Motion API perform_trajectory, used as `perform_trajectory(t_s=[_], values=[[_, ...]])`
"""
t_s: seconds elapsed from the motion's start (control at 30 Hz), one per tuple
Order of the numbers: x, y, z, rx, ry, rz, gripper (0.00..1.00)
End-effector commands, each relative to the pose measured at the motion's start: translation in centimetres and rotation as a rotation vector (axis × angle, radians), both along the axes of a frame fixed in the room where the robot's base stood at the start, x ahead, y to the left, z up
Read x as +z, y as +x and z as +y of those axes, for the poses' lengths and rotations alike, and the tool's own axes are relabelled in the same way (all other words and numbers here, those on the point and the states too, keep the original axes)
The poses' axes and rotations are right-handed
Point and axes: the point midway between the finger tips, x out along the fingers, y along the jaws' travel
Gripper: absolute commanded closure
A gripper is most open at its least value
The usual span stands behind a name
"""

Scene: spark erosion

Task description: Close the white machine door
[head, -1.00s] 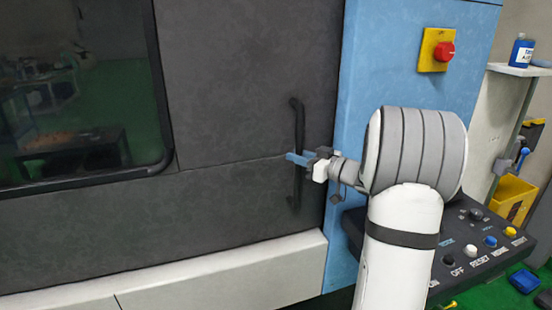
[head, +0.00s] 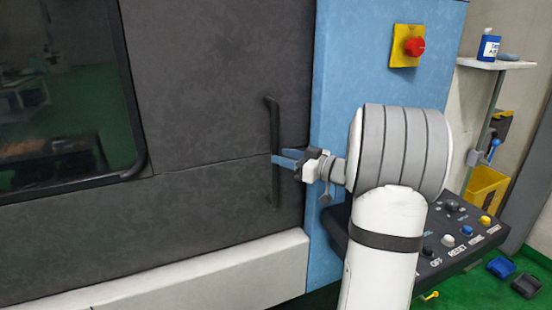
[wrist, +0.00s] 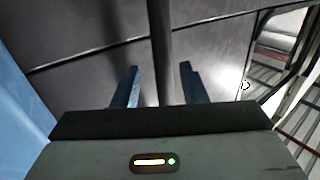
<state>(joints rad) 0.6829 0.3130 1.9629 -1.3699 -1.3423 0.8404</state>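The machine door (head: 215,190) is dark grey in the head view, not white, with a dark window at its left. Its right edge lies along the blue machine frame (head: 345,60), and I see no clear gap there. A black upright bar handle (head: 274,185) is fixed near that edge. My gripper (head: 283,157) is at the handle's middle height, reaching in from the right. In the wrist view its two blue fingers (wrist: 159,88) are apart, with the handle (wrist: 160,40) running between them. Gaps show on both sides of the bar. The arm partly covers the blue frame.
A yellow plate with a red knob (head: 407,46) is on the blue frame. A control panel with buttons (head: 455,235) juts out at the lower right, behind my arm. A shelf (head: 495,64) holds a blue bottle (head: 489,46). Small bins (head: 526,285) are on the green floor.

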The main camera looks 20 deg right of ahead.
Motion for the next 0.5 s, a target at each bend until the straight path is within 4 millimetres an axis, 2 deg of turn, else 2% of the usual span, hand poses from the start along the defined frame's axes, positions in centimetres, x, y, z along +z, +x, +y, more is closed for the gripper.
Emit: perform_trajectory(t_s=[0.2, 0.5], values=[[-0.2, -2.9, -2.0, -0.003, -0.001, -0.001, 0.61], [0.0, -3.9, -2.5, 0.000, 0.000, 0.000, 0.61]])
